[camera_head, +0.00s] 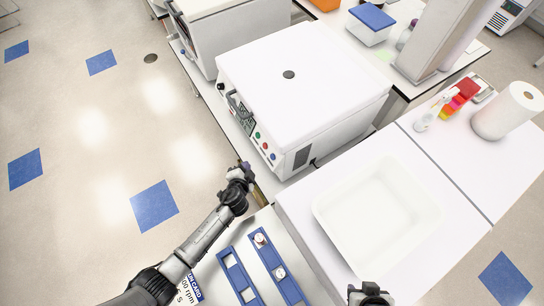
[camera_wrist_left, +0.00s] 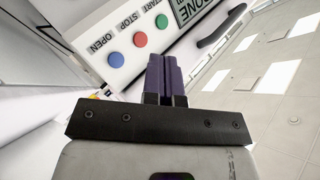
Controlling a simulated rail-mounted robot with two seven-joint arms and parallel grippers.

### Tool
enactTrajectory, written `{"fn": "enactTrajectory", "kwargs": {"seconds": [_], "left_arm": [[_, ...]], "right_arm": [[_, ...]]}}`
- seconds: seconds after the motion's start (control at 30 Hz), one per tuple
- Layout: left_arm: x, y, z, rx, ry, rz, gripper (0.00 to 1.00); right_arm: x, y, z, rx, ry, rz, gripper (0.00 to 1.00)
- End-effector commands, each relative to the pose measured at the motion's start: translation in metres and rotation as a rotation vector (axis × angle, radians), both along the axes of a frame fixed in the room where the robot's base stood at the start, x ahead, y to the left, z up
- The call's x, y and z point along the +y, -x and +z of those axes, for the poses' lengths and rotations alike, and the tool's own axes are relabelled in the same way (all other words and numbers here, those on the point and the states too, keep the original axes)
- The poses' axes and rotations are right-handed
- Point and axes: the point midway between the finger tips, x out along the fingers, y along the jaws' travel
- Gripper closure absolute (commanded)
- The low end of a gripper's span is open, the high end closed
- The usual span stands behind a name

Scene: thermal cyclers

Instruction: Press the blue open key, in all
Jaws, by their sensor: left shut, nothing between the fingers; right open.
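The white cycler (camera_head: 300,85) stands with its lid closed. In the left wrist view its front panel carries a round blue key (camera_wrist_left: 116,60) labelled OPEN, a red STOP key (camera_wrist_left: 140,39) and a green START key (camera_wrist_left: 162,21). The blue key also shows small in the head view (camera_head: 272,157), lowest in the row. My left gripper (camera_head: 243,170) is shut and empty, in front of the panel's lower end. Its purple fingers (camera_wrist_left: 164,75) appear to the right of the blue key; contact is not visible. My right gripper (camera_head: 370,291) is open at the bottom edge.
A white tray (camera_head: 330,210) lies on the bench to the right. Blue racks (camera_head: 283,272) with small white-topped items sit at the front. Bottles (camera_head: 465,88) and a paper roll (camera_head: 505,112) stand at the right. Open floor lies left of the machine.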

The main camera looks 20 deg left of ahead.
Motion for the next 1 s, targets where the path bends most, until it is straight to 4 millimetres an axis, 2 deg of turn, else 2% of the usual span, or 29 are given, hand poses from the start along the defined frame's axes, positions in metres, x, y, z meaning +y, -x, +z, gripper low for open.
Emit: {"fn": "enactTrajectory", "kwargs": {"seconds": [0.37, 1.0], "left_arm": [[-0.005, -0.006, -0.005, 0.0, 0.001, 0.0, 1.0], [-0.048, -0.051, -0.035, 0.0, 0.001, 0.002, 1.0]], "right_arm": [[0.002, 0.0, -0.007, 0.001, -0.008, -0.005, 0.57], [0.0, 0.0, -0.057, 0.002, 0.0, 0.0, 0.57]]}}
